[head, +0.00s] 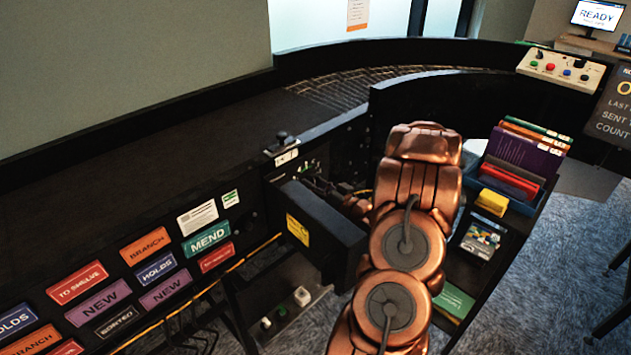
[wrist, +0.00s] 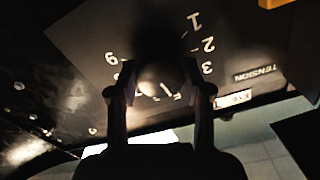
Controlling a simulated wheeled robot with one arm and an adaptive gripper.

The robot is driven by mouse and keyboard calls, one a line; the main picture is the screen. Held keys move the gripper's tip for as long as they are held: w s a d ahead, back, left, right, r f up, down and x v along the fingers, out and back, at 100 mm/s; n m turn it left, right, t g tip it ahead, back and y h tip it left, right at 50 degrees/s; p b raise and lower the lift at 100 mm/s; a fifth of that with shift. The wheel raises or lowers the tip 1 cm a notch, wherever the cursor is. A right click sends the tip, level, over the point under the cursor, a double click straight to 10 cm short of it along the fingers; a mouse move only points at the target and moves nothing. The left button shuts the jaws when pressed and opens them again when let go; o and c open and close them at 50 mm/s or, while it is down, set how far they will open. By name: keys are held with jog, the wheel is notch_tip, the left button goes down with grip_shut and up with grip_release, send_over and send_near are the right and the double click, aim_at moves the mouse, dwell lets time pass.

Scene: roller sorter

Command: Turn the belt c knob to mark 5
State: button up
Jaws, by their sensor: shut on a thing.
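In the wrist view my gripper (wrist: 161,78) is shut on a round dark knob (wrist: 157,86), with one finger on each side of it. The knob sits on a dark dial plate (wrist: 85,35) with white numerals around it. The 1, 2 and 3 read clearly on the right. Other numerals below and to the left are partly covered by the fingers or in shadow. The knob's pointer and the mark it faces cannot be made out. A TENSION label (wrist: 257,74) is to the right. In the head view my copper arm hides the knob and most of the gripper.
A black box with a yellow label (head: 298,229) juts out left of my arm. The conveyor (head: 150,135) runs behind, with coloured signs on its side. A blue bin (head: 514,203) of books stands close on the right. A button panel (head: 560,69) is at the back right.

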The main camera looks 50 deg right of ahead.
jog(key=shift+r+m, duration=0.1)
jog(key=shift+m, duration=0.5)
jog(key=shift+p, duration=0.35)
jog(key=o, duration=1.2)
jog(key=shift+c, duration=0.2)
jog(key=s, duration=1.2)
